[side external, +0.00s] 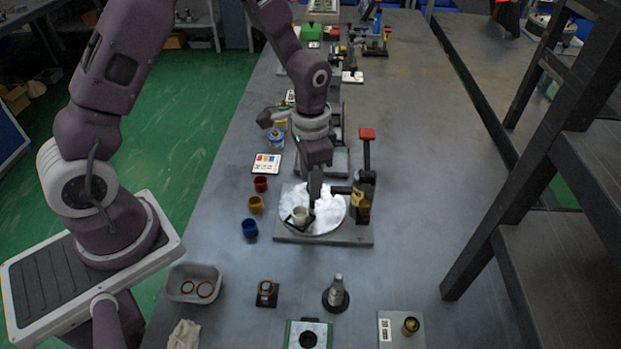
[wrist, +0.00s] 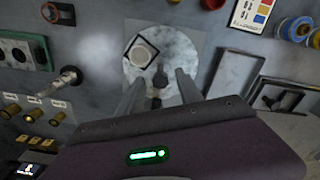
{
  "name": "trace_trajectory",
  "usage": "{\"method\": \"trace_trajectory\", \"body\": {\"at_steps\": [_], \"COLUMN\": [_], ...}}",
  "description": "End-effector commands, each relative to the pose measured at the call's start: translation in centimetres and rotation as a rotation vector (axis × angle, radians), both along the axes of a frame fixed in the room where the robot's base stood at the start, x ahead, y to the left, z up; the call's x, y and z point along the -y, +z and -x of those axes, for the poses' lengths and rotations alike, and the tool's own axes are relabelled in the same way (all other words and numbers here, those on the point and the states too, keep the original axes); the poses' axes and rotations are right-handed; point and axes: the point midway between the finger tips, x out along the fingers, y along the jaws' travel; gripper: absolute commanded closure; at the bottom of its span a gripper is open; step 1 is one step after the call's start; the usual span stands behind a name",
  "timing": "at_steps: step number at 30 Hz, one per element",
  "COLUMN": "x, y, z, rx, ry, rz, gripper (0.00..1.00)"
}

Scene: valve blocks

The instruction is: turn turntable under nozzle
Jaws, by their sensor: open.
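The turntable (side external: 325,222) is a round, whitish disc on a grey square base, at the middle of the bench in the side view. It also shows in the wrist view (wrist: 180,55). A dark post with a yellow part, seemingly the nozzle stand (side external: 362,195), rises at the right of the base. My gripper (wrist: 158,80) is open above the disc, its fingers either side of a dark knob (wrist: 160,79). Contact cannot be told.
A grey bin (side external: 194,283) and several small fixtures stand in front. The bench right of the turntable is clear.

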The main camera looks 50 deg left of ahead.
Motion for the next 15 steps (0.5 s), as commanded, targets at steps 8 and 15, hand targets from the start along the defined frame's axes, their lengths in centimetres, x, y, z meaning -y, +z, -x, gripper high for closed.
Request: {"method": "trace_trajectory", "body": {"at_steps": [8,15], "x": [-0.02,-0.02], "y": [-0.29,-0.26], "z": [0.01,0.02], "rx": [0.0,0.0], "ry": [0.001,0.001], "rz": [0.0,0.0], "gripper": [0.59,1.0]}}
